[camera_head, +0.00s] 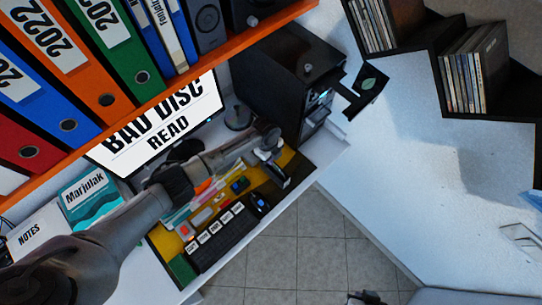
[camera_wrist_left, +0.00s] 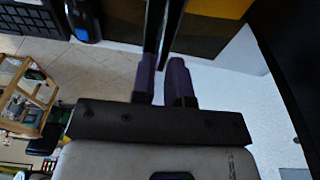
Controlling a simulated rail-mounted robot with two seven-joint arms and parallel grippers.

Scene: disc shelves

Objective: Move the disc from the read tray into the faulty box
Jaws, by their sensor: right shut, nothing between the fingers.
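The dark disc with a green label (camera_head: 369,82) lies on the read tray (camera_head: 352,98), which sticks out of the black computer tower (camera_head: 290,75). My left gripper (camera_head: 277,168) is over the desk, left of and below the tray in the head view, and apart from it. In the left wrist view its two purple fingers (camera_wrist_left: 162,82) stand a narrow gap apart, with no disc seen between them. My right gripper (camera_head: 366,298) shows only as a small dark part at the bottom edge, shut and empty. I cannot make out the faulty box.
The monitor (camera_head: 165,115) reads "BAD DISC READ". An orange shelf (camera_head: 190,75) with binders hangs above the desk. Black wall shelves (camera_head: 425,50) hold disc cases at the upper right. A keyboard (camera_head: 222,240) lies on the desk.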

